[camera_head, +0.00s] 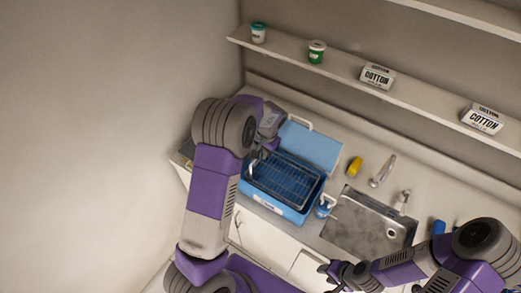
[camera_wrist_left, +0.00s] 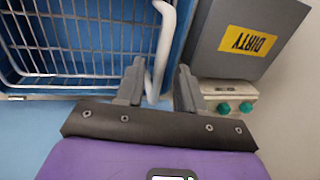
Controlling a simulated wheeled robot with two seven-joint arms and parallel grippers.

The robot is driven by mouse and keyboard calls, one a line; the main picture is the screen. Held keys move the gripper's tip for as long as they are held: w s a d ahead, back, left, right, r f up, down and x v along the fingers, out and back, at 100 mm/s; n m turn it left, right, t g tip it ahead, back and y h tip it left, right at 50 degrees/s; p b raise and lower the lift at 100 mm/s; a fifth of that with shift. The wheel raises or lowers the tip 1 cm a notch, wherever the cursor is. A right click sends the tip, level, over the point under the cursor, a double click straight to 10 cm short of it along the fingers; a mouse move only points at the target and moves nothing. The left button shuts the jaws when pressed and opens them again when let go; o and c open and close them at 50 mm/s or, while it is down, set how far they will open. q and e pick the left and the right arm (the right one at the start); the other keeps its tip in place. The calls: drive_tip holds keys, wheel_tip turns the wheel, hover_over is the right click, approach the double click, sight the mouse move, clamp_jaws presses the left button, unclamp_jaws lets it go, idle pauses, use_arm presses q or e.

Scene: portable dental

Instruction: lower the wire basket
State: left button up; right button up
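The wire basket (camera_head: 283,178) sits within the blue tub (camera_head: 262,198), near its rim, in the head view. It also shows in the left wrist view (camera_wrist_left: 85,40) at the upper left. A white curved handle (camera_wrist_left: 164,45) runs down between the fingers of my left gripper (camera_wrist_left: 160,88). The fingers are apart with a gap around the handle, so the gripper is open. In the head view my left arm largely hides this gripper at the tub's left end. My right gripper (camera_head: 329,275) is open and empty, low in front of the counter.
The tub's blue lid (camera_head: 312,146) stands open behind it. A grey box labelled DIRTY (camera_wrist_left: 245,40) is beside the tub. A sink (camera_head: 365,222), a yellow item (camera_head: 355,167) and a blue bottle (camera_head: 323,207) are to the right. A shelf (camera_head: 340,68) runs above.

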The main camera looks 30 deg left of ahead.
sight(259, 168)
use_arm(q)
drive_tip(key=shift+s+f, duration=0.1)
clamp_jaws()
idle(0.3)
wheel_tip(259, 168, down, 8)
drive_tip(key=b, duration=0.6)
drive_tip(key=shift+f, duration=0.1)
drive_tip(key=shift+s+d, duration=0.1)
